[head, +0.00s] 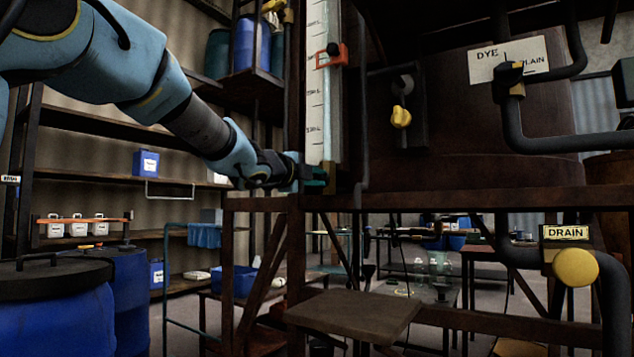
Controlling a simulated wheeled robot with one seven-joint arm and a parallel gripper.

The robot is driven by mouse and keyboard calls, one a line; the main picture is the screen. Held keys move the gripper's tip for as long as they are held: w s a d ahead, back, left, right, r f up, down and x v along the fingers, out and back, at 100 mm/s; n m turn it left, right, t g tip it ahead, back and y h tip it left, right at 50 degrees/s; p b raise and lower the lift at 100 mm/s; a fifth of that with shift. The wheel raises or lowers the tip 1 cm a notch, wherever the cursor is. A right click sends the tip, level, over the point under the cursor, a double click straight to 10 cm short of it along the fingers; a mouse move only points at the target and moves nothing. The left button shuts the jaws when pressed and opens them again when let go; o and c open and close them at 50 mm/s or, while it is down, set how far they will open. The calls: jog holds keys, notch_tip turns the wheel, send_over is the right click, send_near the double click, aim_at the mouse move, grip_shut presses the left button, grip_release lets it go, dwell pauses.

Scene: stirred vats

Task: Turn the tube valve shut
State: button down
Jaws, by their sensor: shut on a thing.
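My blue arm reaches in from the upper left. My gripper (314,180) is at the foot of the upright sight tube (316,110), which has a white scale and a red-orange marker (331,57). My gripper is shut on the tube valve (329,176), a small dark green part at the tube's bottom end. The fingers hide much of the valve, and its handle angle is hard to read.
A rusty beam (450,203) runs just below the valve, and a vat stands behind it. A yellow knob (401,116) and a yellow drain handle (575,268) are to the right. Blue drums (130,300) stand at lower left.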

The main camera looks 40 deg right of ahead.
dwell(0.4)
jog(key=c, duration=0.8)
grip_release()
jog(key=v, duration=1)
jog(key=shift+s+a, duration=0.1)
jog(key=shift+a, duration=0.25)
jog(key=shift+f, duration=0.1)
